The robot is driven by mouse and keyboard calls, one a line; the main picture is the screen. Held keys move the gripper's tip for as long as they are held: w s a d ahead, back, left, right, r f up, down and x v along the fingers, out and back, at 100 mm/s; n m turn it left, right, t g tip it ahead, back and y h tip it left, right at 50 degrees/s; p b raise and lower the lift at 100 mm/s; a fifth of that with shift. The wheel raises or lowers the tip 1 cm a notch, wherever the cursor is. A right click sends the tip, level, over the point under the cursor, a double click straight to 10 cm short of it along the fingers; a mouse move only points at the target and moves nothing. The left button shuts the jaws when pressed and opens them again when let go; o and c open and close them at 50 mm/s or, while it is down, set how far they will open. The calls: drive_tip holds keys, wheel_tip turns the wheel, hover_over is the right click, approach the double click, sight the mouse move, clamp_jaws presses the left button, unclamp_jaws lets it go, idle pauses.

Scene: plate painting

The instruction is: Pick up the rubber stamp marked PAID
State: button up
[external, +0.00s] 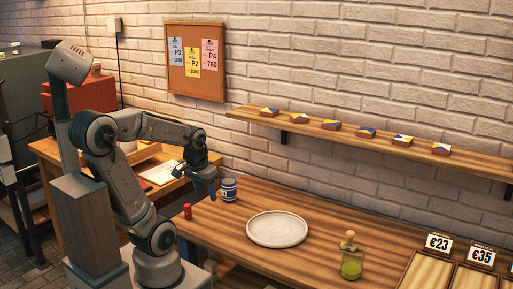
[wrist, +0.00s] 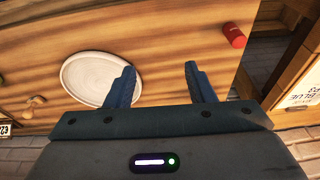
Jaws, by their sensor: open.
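My gripper (external: 207,186) is open and empty, above the left end of the wooden work table; its two fingers show apart in the wrist view (wrist: 159,80). I can read no PAID mark in either view and cannot tell which thing is the stamp. A small red cylinder (external: 187,211) stands at the table's left edge; it also shows in the wrist view (wrist: 234,35), to the upper right of the fingers. A blue and white jar (external: 228,189) stands close to my gripper in the external view.
A white plate (external: 277,229) lies on the work table (external: 310,258). A wall shelf (external: 400,150) holds several small blocks. A side table with white paper (external: 160,172) stands at left.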

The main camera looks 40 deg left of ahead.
drive_tip(key=w+d+m+b, duration=0.2)
drive_tip(key=w+d+m, duration=0.6)
drive_tip(key=w+d, duration=0.65)
drive_tip(key=w+d+f+m+g+h+b, duration=0.1)
drive_tip(key=w+d+f+m+h, duration=0.2)
drive_tip(key=d, duration=0.9)
drive_tip(key=w+d+m+g+h, duration=0.15)
drive_tip(key=d+m, duration=0.25)
drive_tip(key=d, duration=0.8)
drive_tip(key=shift+t, duration=0.35)
drive_tip(key=x, duration=0.5)
drive_tip(key=w+x, duration=0.1)
drive_tip(key=x, duration=0.2)
drive_tip(key=shift+a+b, duration=0.1)
drive_tip(key=shift+b, duration=0.2)
drive_tip(key=shift+a+x, duration=0.15)
drive_tip(key=shift+x, duration=1.2)
drive_tip(key=shift+a+x, duration=0.1)
drive_tip(key=shift+x, duration=1.25)
drive_tip(key=shift+f, duration=0.1)
drive_tip(key=c, duration=1.1)
drive_tip(key=shift+o, duration=0.2)
